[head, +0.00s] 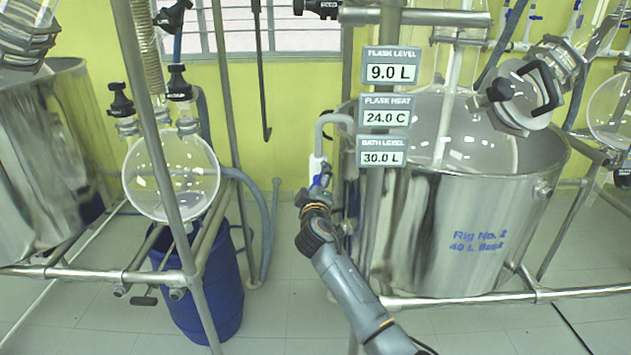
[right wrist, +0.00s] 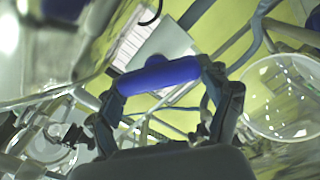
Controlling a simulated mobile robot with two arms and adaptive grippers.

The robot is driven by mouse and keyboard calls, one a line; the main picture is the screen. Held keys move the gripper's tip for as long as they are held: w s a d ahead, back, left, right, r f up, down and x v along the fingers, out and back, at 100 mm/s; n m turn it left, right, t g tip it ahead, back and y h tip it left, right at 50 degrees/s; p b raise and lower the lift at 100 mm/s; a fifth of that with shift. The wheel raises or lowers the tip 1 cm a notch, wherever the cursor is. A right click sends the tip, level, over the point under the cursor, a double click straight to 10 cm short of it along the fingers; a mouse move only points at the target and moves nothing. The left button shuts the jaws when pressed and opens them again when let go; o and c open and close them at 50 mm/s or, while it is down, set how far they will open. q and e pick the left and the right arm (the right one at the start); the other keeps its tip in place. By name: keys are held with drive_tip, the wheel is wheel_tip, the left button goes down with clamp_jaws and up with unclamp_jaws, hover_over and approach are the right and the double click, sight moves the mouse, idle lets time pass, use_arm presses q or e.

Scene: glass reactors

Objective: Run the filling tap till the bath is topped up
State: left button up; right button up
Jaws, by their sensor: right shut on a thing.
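The bath (head: 420,240) is a large steel vessel marked "Rig No. 2" on the right in the head view. Its bath level display (head: 382,158) reads 30.0 L. A grey filling pipe (head: 330,120) bends over at the bath's left side. Below it is the filling tap, whose blue handle (right wrist: 158,77) spans between my fingers in the right wrist view. My right gripper (head: 318,188) is shut on this handle, left of the bath. The gripper hides most of the tap in the head view. My left gripper is not in view.
More displays above read flask level 9.0 L (head: 391,72) and flask heat 24.0 C (head: 385,117). A round glass flask (head: 165,172) hangs on a steel frame to the left, above a blue drum (head: 215,290). A steel rail (head: 460,299) runs low before the bath.

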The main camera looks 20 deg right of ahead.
idle(0.4)
drive_tip(key=o, duration=1.1)
drive_tip(key=shift+s, duration=0.15)
drive_tip(key=v, duration=1.1)
drive_tip(key=shift+s+a, duration=0.2)
drive_tip(key=shift+s, duration=0.15)
